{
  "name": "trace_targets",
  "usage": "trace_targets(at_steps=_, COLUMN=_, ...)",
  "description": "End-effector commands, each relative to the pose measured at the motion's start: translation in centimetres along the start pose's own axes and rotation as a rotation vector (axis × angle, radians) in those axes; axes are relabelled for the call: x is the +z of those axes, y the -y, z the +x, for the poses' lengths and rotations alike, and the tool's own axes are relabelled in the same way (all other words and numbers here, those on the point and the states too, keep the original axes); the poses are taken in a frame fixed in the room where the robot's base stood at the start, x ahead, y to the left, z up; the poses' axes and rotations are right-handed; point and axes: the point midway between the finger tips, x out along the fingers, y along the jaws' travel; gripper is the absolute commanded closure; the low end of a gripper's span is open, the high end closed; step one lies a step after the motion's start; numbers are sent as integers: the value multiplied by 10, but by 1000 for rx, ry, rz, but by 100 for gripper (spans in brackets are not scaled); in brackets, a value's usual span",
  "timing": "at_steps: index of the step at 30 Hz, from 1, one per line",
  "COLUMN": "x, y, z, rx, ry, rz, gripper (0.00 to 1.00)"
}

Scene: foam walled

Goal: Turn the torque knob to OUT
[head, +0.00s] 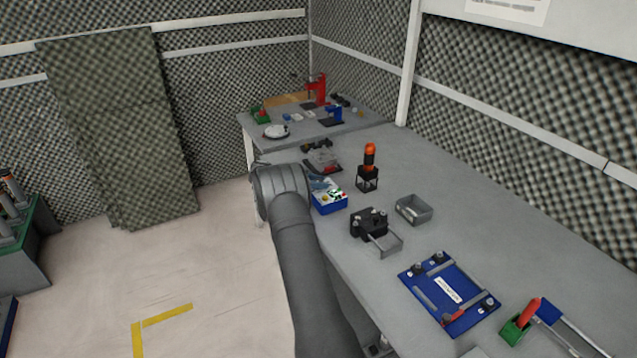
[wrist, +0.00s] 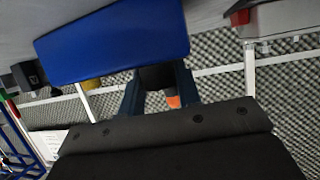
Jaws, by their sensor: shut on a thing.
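A blue box (head: 330,204) with a light top carrying small coloured parts stands near the table's left edge in the head view. Its blue side (wrist: 112,42) fills the upper wrist view, which is upside down. A black knob (wrist: 157,78), which I take as the torque knob, sticks out of the box's top. My gripper (wrist: 160,92) has its two dark blue fingers on either side of this knob, shut on it. In the head view my gripper (head: 321,184) is small over the box. The knob's markings and the OUT label cannot be read.
A yellow knob (wrist: 91,85) sits on the same box beside the gripped one. An orange-topped black tool (head: 369,160) stands behind the box. A black clamp device (head: 369,224) and grey tray (head: 413,209) are to the right.

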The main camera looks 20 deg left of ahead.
Motion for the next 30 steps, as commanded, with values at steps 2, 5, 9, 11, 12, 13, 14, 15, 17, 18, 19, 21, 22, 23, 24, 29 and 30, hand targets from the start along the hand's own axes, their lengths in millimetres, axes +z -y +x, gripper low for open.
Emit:
trace_targets(at_steps=2, x=0, y=1, z=0, rx=43, ry=-1, rz=20, gripper=92)
trace_targets(at_steps=5, x=-1, y=1, z=0, rx=91, ry=-2, rz=41, gripper=92)
trace_targets(at_steps=9, x=-1, y=0, z=1, rx=149, ry=-2, rz=64, gripper=92)
trace_targets(at_steps=11, x=-1, y=0, z=1, rx=170, ry=-2, rz=74, gripper=92)
trace_targets(at_steps=12, x=-1, y=0, z=1, rx=183, ry=-2, rz=79, gripper=92)
trace_targets(at_steps=13, x=-1, y=0, z=1, rx=192, ry=-2, rz=82, gripper=92)
trace_targets(at_steps=14, x=-1, y=0, z=1, rx=202, ry=-2, rz=86, gripper=92)
trace_targets(at_steps=15, x=-1, y=0, z=1, rx=212, ry=-2, rz=91, gripper=92)
trace_targets(at_steps=17, x=-1, y=0, z=1, rx=228, ry=-2, rz=97, gripper=92)
trace_targets(at_steps=18, x=-1, y=0, z=1, rx=237, ry=-2, rz=102, gripper=92)
trace_targets(at_steps=19, x=-2, y=0, z=1, rx=244, ry=-3, rz=104, gripper=92)
trace_targets(at_steps=21, x=-1, y=0, z=1, rx=257, ry=-3, rz=109, gripper=92)
trace_targets(at_steps=22, x=-2, y=0, z=1, rx=262, ry=-3, rz=111, gripper=92)
trace_targets(at_steps=23, x=-2, y=-1, z=1, rx=266, ry=-3, rz=113, gripper=92)
trace_targets(at_steps=24, x=-2, y=-1, z=1, rx=271, ry=-3, rz=115, gripper=92)
trace_targets(at_steps=29, x=-2, y=-1, z=1, rx=285, ry=-4, rz=121, gripper=92)
trace_targets(at_steps=30, x=-2, y=-1, z=1, rx=287, ry=-4, rz=121, gripper=92)
